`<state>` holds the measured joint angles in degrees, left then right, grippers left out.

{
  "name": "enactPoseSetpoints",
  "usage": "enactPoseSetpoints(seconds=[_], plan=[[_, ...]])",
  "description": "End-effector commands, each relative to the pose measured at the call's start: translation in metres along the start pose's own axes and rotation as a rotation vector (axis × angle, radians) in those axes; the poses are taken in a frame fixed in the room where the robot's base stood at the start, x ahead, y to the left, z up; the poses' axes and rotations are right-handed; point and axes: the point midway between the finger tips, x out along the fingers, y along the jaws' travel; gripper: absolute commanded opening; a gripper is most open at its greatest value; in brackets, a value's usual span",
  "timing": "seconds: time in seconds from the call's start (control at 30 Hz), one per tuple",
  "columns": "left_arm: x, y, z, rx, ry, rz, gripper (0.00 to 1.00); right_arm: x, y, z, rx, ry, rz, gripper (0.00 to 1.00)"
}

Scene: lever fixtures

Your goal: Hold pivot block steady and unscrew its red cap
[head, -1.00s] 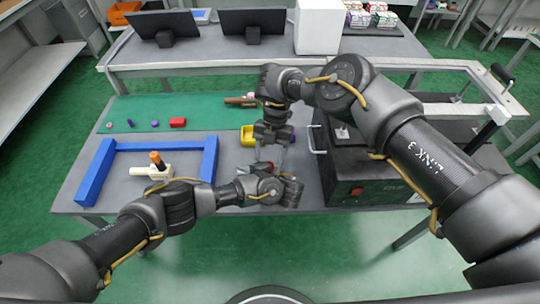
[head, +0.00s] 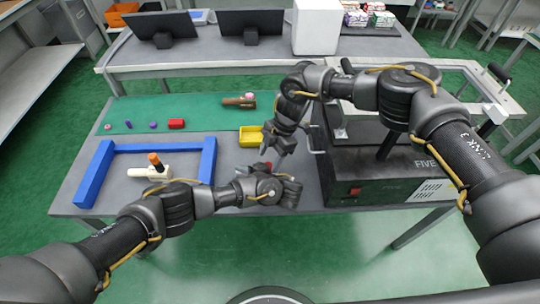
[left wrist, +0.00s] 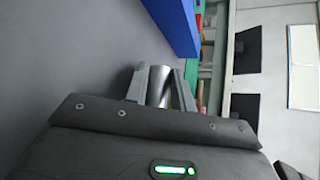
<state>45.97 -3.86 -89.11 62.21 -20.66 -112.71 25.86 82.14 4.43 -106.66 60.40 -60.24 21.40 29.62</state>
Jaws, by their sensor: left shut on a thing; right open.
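My left gripper (left wrist: 160,88) is shut on a silver, rounded metal piece (left wrist: 158,84), seen between its fingers in the left wrist view. This may be the pivot block, but the frames do not show it whole. In the head view a small red part (head: 267,166), possibly the red cap, shows beside my left gripper (head: 280,178). My left wrist hides most of what is around it. My right gripper (head: 279,146) is open, pointing down just above the red part and apart from it as far as I can tell.
A blue U-shaped frame (head: 89,178) surrounds a cream block with an orange peg (head: 155,160). A black machine (head: 385,184) stands right.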

Motion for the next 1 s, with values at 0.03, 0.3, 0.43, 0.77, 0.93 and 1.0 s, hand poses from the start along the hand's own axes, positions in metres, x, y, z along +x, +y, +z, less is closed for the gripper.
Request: enactPoseSetpoints(seconds=[0.03,0.3,0.43,0.77,0.93,1.0], plan=[[0.0,0.0,0.0,0.001,0.0,0.0,0.0,0.0,0.0,0.0,0.0,0.0,0.0,0.58],[0.0,0.0,0.0,0.001,0.0,0.0,0.0,0.002,0.0,0.001,-0.001,0.0,-0.001,0.58],[0.0,0.0,0.0,0.001,0.0,0.0,0.0,0.006,0.0,0.003,-0.002,0.0,-0.002,0.58],[0.0,-0.001,0.0,-0.002,0.0,0.0,0.0,0.024,-0.001,0.011,-0.001,-0.003,-0.002,0.58],[-0.002,-0.003,-0.001,-0.009,0.002,-0.001,0.0,0.031,-0.002,0.016,-0.001,-0.008,-0.004,0.58],[-0.003,-0.004,-0.002,-0.013,0.003,-0.001,0.0,0.032,-0.002,0.016,-0.001,-0.008,-0.004,0.58]])
